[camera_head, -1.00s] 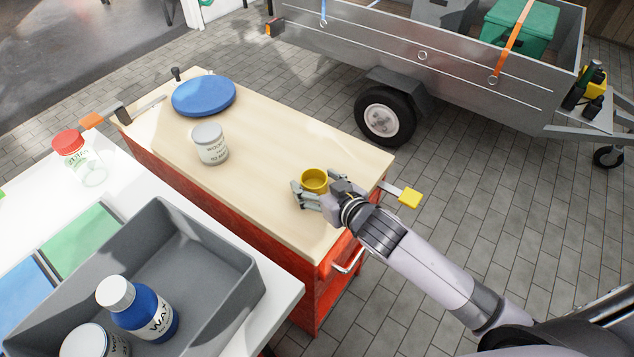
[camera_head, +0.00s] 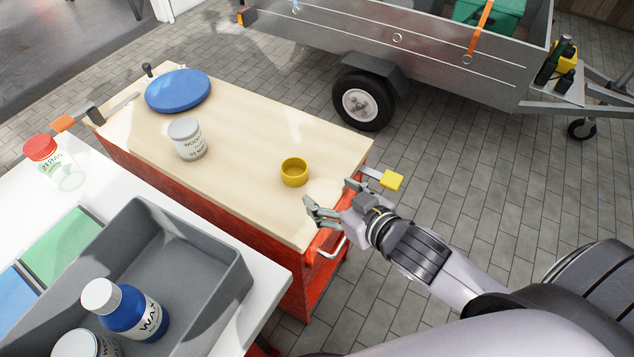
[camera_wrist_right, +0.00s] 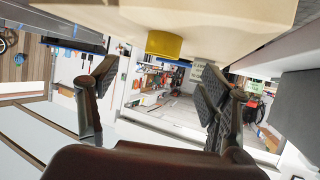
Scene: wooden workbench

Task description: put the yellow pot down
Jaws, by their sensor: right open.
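The yellow pot (camera_head: 294,173) stands upright on the wooden top of the red workbench (camera_head: 255,130), near its right end. My right gripper (camera_head: 334,199) is open and empty, at the bench's near right edge, apart from the pot and to its lower right. In the right wrist view, which appears upside down, the pot (camera_wrist_right: 164,44) sits against the bench top beyond the two spread fingers (camera_wrist_right: 155,95). My left gripper is not in view.
A white-grey can (camera_head: 188,140) and a blue round lid (camera_head: 178,91) stand further left on the bench. Orange-handled (camera_head: 64,123) and yellow-handled (camera_head: 391,180) clamps stick out at its ends. A grey crate (camera_head: 215,285) with bottles is on the white table at lower left.

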